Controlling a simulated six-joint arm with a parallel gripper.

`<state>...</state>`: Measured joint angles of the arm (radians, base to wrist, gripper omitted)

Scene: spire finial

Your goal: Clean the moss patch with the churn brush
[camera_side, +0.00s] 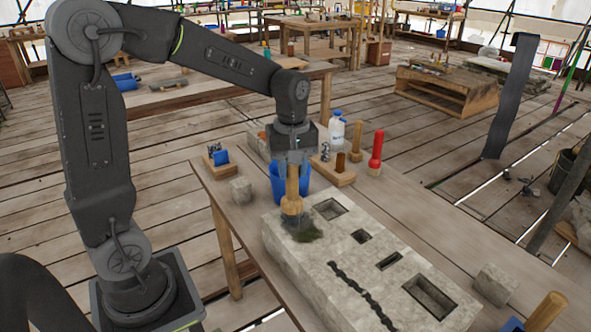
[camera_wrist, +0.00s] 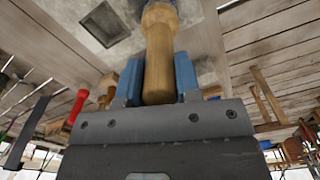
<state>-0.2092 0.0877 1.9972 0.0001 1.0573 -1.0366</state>
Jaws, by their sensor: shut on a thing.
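My gripper (camera_side: 293,162) is shut on the wooden handle of the churn brush (camera_side: 292,204), which stands about upright below it. In the wrist view the brush handle (camera_wrist: 159,62) sits between two blue finger pads. The brush's lower end is at the dark green moss patch (camera_side: 306,232) on top of the pale stone block (camera_side: 330,262). Brush and moss overlap in the side view, and the bristles cannot be made out clearly. The moss is not clearly visible in the wrist view.
The block has several recesses and a dark crack (camera_side: 362,294). Loose stone cubes (camera_side: 495,284) lie on the wooden table.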

